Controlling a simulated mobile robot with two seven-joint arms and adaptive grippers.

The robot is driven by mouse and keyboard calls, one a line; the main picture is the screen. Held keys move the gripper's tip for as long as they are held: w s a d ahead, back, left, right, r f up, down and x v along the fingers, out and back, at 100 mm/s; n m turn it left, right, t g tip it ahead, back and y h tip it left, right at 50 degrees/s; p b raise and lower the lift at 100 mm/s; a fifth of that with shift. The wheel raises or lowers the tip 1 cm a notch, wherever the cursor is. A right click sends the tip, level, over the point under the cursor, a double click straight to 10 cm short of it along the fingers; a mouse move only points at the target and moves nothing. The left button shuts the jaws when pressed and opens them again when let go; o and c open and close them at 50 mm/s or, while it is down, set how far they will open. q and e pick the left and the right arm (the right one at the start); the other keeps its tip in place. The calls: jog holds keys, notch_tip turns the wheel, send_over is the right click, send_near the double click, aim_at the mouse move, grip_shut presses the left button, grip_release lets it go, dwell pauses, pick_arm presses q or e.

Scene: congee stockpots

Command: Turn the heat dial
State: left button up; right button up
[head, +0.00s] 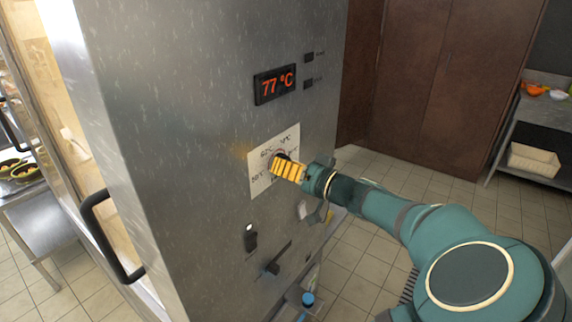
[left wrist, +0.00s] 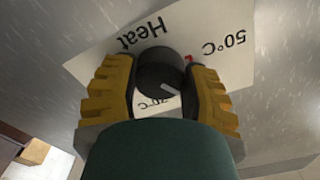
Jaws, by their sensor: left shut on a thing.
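The heat dial (left wrist: 160,68) is a round dark knob with a white pointer line, set on a steel panel. In the left wrist view the pointer slants toward the lower right. A white label sheet (head: 256,181) lies around the dial; "Heat" and "50°C" read upside down on it in the left wrist view (left wrist: 228,38). My left gripper (head: 285,165), with ribbed yellow fingers, is shut on the dial, one finger on each side. In the head view its fingers mostly hide the dial. My right gripper is not in view.
A display (head: 275,84) above the dial reads 77 °C. Below are a lever (head: 277,259) and a small dark switch (head: 251,238). A black handle (head: 100,235) sticks out at left. A shelf with a white bin (head: 533,160) stands at far right. Tiled floor is open behind my arm.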

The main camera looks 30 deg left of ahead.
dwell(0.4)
pick_arm(q)
jog(key=o, duration=1.2)
jog(key=shift+o, duration=0.2)
jog(key=s+d, duration=0.1)
jog(key=d, duration=1.1)
